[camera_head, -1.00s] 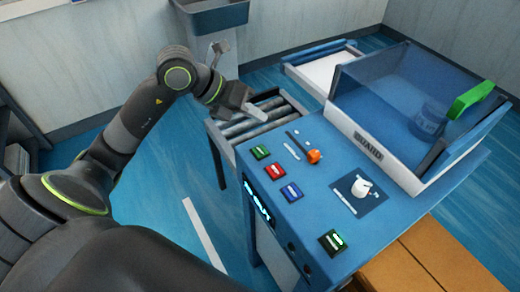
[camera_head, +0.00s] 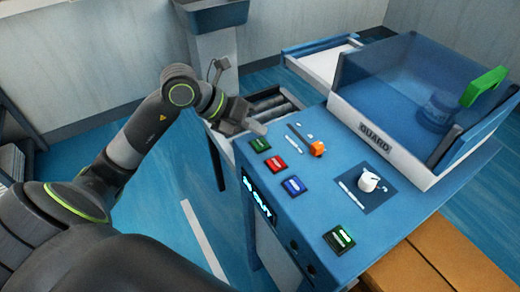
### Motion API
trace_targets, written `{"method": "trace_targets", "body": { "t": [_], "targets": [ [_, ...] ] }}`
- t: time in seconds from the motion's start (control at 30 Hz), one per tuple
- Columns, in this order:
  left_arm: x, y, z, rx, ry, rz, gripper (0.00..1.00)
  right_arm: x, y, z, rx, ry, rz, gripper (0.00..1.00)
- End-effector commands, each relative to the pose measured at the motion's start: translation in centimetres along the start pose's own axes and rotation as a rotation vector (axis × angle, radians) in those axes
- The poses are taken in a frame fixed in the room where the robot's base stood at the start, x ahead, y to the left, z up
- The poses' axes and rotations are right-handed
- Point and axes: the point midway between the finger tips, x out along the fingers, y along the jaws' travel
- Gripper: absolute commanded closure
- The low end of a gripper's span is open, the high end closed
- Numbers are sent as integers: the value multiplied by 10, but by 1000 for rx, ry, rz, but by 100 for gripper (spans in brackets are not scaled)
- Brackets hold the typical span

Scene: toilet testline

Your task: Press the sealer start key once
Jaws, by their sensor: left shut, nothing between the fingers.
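The blue machine's sloping top panel (camera_head: 325,215) carries a row of keys: a green key (camera_head: 260,144), a red key (camera_head: 276,164) and a blue key (camera_head: 294,186). A second green key (camera_head: 338,240) sits apart, near the front corner. The key labels are too small to read, so I cannot tell which is the sealer start key. My left gripper (camera_head: 258,126) is shut and empty. Its tip appears just beyond the upper green key, over the panel's far left corner; I cannot tell its exact height. My right gripper is out of view.
An orange knob (camera_head: 317,148) and a white rotary knob (camera_head: 368,182) stand on the panel. A clear guard box (camera_head: 372,137) with a green handle (camera_head: 484,86) rises behind them. A roller conveyor (camera_head: 268,104) adjoins the far left side. A lit display (camera_head: 259,196) is on the front.

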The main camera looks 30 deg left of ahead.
Motion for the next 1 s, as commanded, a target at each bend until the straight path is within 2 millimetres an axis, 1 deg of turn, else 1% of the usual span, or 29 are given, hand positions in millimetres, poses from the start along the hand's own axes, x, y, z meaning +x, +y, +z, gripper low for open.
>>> {"method": "trace_targets", "body": {
  "t": [0.03,0.17,1.0],
  "targets": [
    [7,5,-5,1,0,0,100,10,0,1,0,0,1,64],
    [11,8,-8,1,0,0,100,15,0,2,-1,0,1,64],
    [10,7,-8,1,0,0,100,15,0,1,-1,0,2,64]
  ]
}}
